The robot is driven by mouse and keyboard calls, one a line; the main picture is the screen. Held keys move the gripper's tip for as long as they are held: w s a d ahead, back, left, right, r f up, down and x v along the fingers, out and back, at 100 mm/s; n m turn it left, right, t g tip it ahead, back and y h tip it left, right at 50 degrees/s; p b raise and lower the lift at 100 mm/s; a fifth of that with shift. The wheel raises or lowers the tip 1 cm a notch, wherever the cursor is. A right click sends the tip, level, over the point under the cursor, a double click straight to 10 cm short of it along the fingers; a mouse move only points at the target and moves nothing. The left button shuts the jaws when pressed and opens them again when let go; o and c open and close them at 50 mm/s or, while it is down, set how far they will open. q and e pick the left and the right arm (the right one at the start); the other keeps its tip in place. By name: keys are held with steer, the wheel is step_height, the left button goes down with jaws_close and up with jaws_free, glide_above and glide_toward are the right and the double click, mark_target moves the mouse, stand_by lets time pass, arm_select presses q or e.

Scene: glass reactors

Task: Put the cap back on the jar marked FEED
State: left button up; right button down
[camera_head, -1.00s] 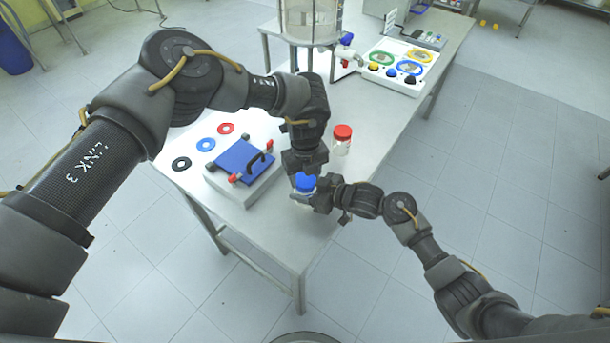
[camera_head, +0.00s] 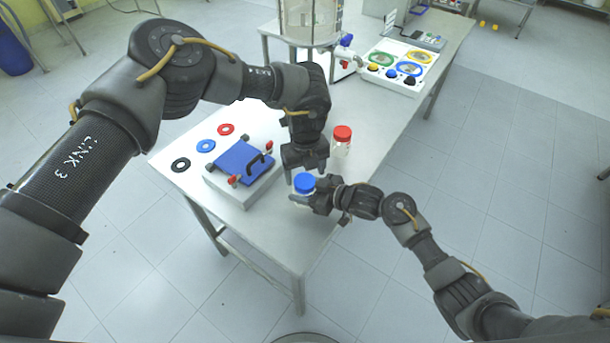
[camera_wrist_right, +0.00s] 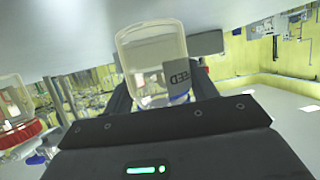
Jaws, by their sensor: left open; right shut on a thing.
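The FEED jar (camera_wrist_right: 150,62) is a clear jar with a grey label (camera_wrist_right: 181,78), seen upside down in the right wrist view. My right gripper (camera_head: 318,197) is shut on this jar, with a finger on either side of it. The blue cap (camera_head: 305,182) sits on top of the jar at the front of the table; its far side is partly hidden. A bit of blue also shows below the label in the right wrist view (camera_wrist_right: 179,98). My left gripper (camera_head: 304,168) is open and empty just above the cap, apart from it.
A red-capped jar (camera_head: 341,142) stands close behind my grippers and also shows in the right wrist view (camera_wrist_right: 14,115). A blue-plated fixture (camera_head: 240,162) and coloured rings (camera_head: 205,145) lie to the left. A glass reactor (camera_head: 310,22) stands behind. The table's front edge is close.

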arm_select(q)
step_height(320, 180, up, 2)
steer(key=shift+r, duration=0.1)
steer(key=shift+c, duration=0.4)
steer(key=shift+r+n, duration=0.6)
steer(key=shift+n, duration=0.5)
step_height(320, 180, up, 2)
steer(key=n, duration=0.4)
steer(key=shift+s+r, duration=0.1)
steer(key=shift+r, duration=0.05)
steer(key=shift+f, duration=4.05)
steer(key=shift+a, duration=0.1)
steer(key=shift+c, duration=0.4)
